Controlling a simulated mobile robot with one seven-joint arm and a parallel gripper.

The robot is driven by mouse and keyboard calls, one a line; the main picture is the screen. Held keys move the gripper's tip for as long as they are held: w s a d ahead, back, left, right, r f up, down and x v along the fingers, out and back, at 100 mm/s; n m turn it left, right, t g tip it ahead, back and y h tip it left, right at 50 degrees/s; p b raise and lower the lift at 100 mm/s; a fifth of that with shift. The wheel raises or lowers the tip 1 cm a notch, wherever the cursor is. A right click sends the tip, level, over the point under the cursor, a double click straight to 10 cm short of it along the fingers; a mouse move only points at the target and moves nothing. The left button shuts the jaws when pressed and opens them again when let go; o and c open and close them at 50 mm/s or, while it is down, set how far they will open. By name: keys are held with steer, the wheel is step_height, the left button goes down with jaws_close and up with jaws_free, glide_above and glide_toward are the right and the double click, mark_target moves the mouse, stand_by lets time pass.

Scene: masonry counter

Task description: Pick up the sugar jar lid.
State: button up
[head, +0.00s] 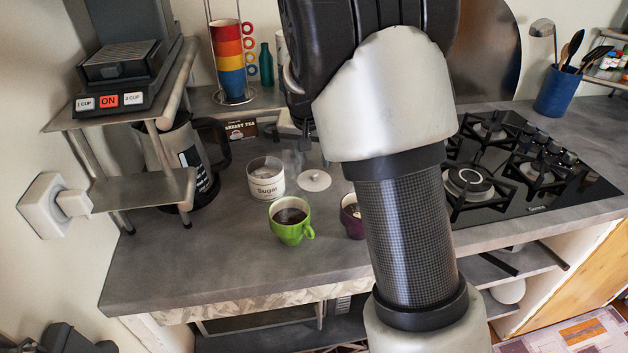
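The sugar jar lid (314,180) is a pale round disc with a small knob. It lies on the grey counter, just right of the white sugar jar (266,180), which is labelled "Sugar" and stands upright with its top uncovered. My gripper (299,132) shows only in part, behind and left of my arm. It appears to be above and behind the lid, apart from it. Its fingers are mostly hidden or too small to read, so I cannot tell whether they are open.
A green mug (291,232) with dark drink stands in front of the jar. A dark purple mug (352,222) is partly hidden by my arm. A coffee machine (120,80) on a shelf and a dark jug (200,165) are left. A gas hob (520,175) is right.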

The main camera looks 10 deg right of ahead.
mark_target(314, 173)
steer(key=x, duration=0.5)
steer(key=shift+s+a+f+b, duration=0.3)
steer(key=shift+b, duration=0.1)
jaws_close()
